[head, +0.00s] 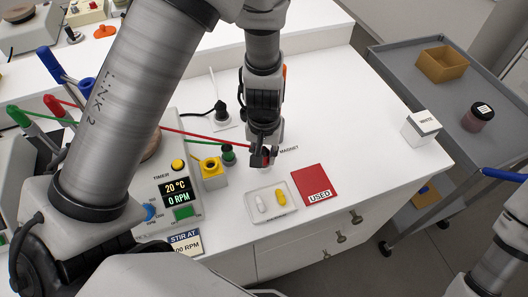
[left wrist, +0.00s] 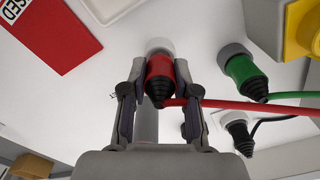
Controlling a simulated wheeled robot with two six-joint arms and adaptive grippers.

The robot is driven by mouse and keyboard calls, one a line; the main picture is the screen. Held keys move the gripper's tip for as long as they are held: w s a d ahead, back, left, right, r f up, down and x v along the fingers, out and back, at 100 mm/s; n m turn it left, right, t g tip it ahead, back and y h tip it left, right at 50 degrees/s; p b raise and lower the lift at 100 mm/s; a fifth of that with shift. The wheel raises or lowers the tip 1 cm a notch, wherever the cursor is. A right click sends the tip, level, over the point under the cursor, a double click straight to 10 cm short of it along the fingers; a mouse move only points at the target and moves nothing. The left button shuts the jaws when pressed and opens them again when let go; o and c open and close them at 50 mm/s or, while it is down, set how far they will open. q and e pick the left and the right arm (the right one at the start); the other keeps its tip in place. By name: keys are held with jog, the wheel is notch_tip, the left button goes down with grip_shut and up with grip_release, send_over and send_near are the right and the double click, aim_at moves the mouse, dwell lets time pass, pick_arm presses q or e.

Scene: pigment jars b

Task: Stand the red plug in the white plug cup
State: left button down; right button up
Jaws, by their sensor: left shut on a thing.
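My left gripper (head: 262,157) is low over the white bench, beside the MAGNET label. In the left wrist view its two fingers (left wrist: 160,92) are closed on both sides of the red plug (left wrist: 160,78), whose black ribbed end faces the camera. A red cable runs from the plug to the right in that view. A pale round piece, apparently the white plug cup (left wrist: 159,45), shows at the plug's far end. The plug overlaps it, so I cannot tell whether the plug is seated in it. The gripper mostly hides plug and cup in the head view. My right gripper is out of view.
A green plug (head: 228,156) and a black plug (head: 221,110) stand nearby with their cables. A yellow block (head: 212,175) and the stirrer display (head: 178,190) are left. The bench right of the gripper is clear.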

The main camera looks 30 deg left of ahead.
aim_at(264, 150)
pick_arm(q)
jog(key=shift+f+b, duration=0.3)
jog(key=shift+f, duration=0.1)
jog(key=c, duration=0.8)
grip_release()
notch_tip(264, 150, up, 12)
jog(key=shift+r, duration=0.1)
